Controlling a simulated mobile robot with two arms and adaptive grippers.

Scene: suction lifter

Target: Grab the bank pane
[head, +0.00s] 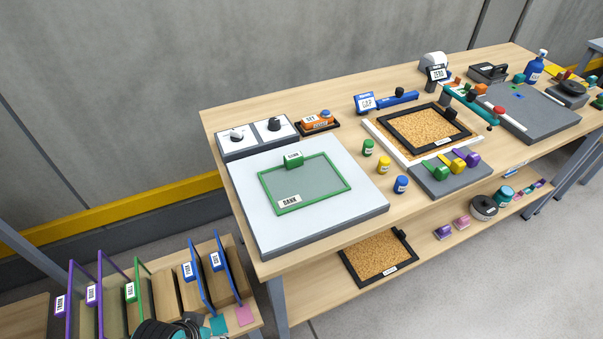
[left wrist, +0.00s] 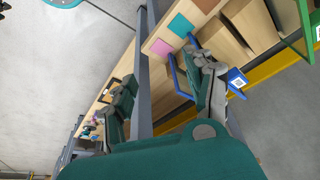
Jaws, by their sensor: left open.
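A green-framed clear pane (head: 330,190) with a green block handle (head: 293,160) lies flat on a white-topped pad on the table; its small label looks like BANK or DANK. Other panes stand upright in a wooden rack at lower left: purple-framed ones (head: 70,300), a green-framed one (head: 141,262) and blue-framed ones (head: 198,270). My left gripper (head: 172,328) shows partly at the bottom edge of the head view, low by the rack. In the left wrist view its teal fingers (left wrist: 165,78) are spread, with a blue-framed pane (left wrist: 178,76) near one finger. My right gripper is out of view.
The table carries a two-knob box (head: 258,138), small coloured jars (head: 384,165), and cork-filled frames (head: 425,128). A lower shelf holds another cork frame (head: 378,258). A grey table leg (head: 279,305) stands beside the rack; pink (head: 245,314) and teal squares lie at the rack's end.

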